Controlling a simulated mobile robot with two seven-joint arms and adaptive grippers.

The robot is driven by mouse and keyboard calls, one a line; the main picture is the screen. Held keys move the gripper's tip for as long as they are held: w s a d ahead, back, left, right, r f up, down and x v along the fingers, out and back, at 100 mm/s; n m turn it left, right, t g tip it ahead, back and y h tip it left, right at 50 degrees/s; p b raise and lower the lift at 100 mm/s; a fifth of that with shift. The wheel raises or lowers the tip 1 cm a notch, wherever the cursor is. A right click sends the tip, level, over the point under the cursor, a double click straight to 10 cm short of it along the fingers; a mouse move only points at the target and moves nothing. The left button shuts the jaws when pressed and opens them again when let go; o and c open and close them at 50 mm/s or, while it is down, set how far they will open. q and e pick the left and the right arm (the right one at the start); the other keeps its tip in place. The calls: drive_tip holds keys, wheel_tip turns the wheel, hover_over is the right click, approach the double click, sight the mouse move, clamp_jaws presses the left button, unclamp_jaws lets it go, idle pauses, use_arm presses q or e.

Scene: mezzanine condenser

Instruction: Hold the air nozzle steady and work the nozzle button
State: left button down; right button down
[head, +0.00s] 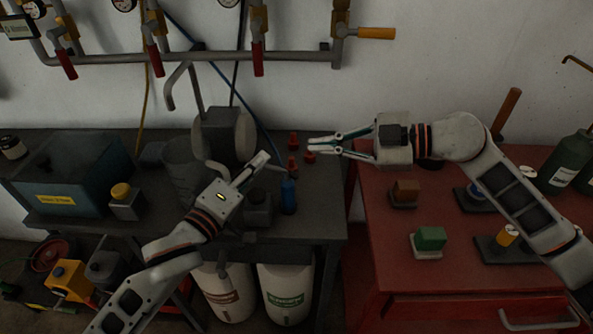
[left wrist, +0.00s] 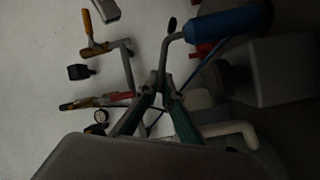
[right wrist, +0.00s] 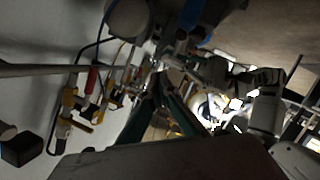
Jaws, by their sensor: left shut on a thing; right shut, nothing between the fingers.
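The air nozzle has a blue body (head: 288,196) and a thin grey bent tube, and stands at the right end of the dark bench. Its blue body also shows in the left wrist view (left wrist: 222,27). My left gripper (head: 264,158) is shut on the nozzle's grey tube (left wrist: 167,52), left of the blue body. My right gripper (head: 311,146) is shut and empty, above and to the right of the blue body, close to several small red pieces (head: 293,164). I cannot make out the nozzle button for certain.
A grey vise-like machine (head: 224,135) stands behind my left gripper. A teal box (head: 75,175) is on the left of the dark bench. A red cabinet (head: 385,255) on the right carries small coloured blocks and green bottles (head: 568,160). Pipes with valves (head: 190,57) run along the wall.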

sight(294, 174)
drive_tip(key=d+r, duration=0.1)
drive_tip(key=r, duration=0.2)
drive_tip(key=shift+d+r, duration=0.1)
drive_tip(key=shift+d, duration=0.3)
drive_tip(key=a+f, duration=0.4)
drive_tip(key=f, duration=0.3)
drive_tip(key=shift+a+f, duration=0.2)
drive_tip(key=shift+f, duration=0.15)
idle(1.2)
drive_tip(key=shift+a+f, duration=0.2)
drive_tip(key=shift+f, duration=0.15)
drive_tip(key=shift+a+f, duration=0.25)
drive_tip(key=shift+f, duration=0.2)
idle(0.9)
drive_tip(key=shift+r, duration=0.1)
drive_tip(key=shift+d+r, duration=0.45)
drive_tip(key=shift+r, duration=0.3)
